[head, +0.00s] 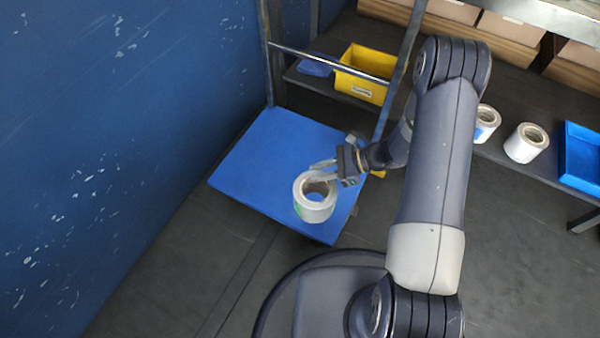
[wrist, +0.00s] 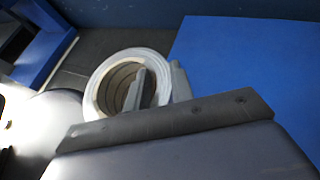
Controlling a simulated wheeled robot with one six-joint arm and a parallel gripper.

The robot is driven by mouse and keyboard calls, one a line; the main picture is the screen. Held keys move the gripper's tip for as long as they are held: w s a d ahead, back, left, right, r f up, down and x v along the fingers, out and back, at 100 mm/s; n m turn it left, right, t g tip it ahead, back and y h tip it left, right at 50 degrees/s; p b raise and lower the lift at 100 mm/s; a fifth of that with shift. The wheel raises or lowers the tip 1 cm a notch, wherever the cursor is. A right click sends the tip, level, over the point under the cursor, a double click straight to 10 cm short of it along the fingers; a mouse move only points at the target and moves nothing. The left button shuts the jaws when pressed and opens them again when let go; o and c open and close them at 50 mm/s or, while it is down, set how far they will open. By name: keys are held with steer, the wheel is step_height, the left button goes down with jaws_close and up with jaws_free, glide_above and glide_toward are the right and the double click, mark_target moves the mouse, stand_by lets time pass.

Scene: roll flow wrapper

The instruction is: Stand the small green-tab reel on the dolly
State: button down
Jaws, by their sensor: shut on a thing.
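A small white reel with a green tab (head: 315,203) is at my gripper (head: 322,172), over the front part of the blue dolly deck (head: 262,150). The green tab shows low on the reel's left side. My gripper is shut on the reel's wall, with one finger inside the core and one outside. The wrist view shows the reel (wrist: 97,88) at the fingers, with the dolly deck (wrist: 235,60) to its right. I cannot tell whether the reel's underside touches the deck.
Two other white reels, one with a blue tab (head: 486,124) and one plain (head: 526,143), stand on a dark shelf at right beside a blue tray (head: 580,158). A yellow bin (head: 363,72) sits behind the dolly's handle frame (head: 330,60). A blue wall (head: 110,130) is at left. Most of the deck is bare.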

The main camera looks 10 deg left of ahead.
steer(key=w+d+m+t+h+b, duration=0.1)
steer(key=w+d+m+t+h, duration=0.25)
steer(key=w+m+t, duration=0.7)
step_height(320, 180, down, 10)
steer(key=w+n+b, duration=0.1)
steer(key=b, duration=0.3)
steer(key=shift+w+d+f+g, duration=0.2)
steer(key=shift+w+d+g, duration=0.15)
steer(key=shift+d+g, duration=0.1)
steer(key=c, duration=1.2)
jaws_free()
steer(key=shift+y, duration=0.25)
steer(key=shift+p+v, duration=1.75)
steer(key=shift+v, duration=4.35)
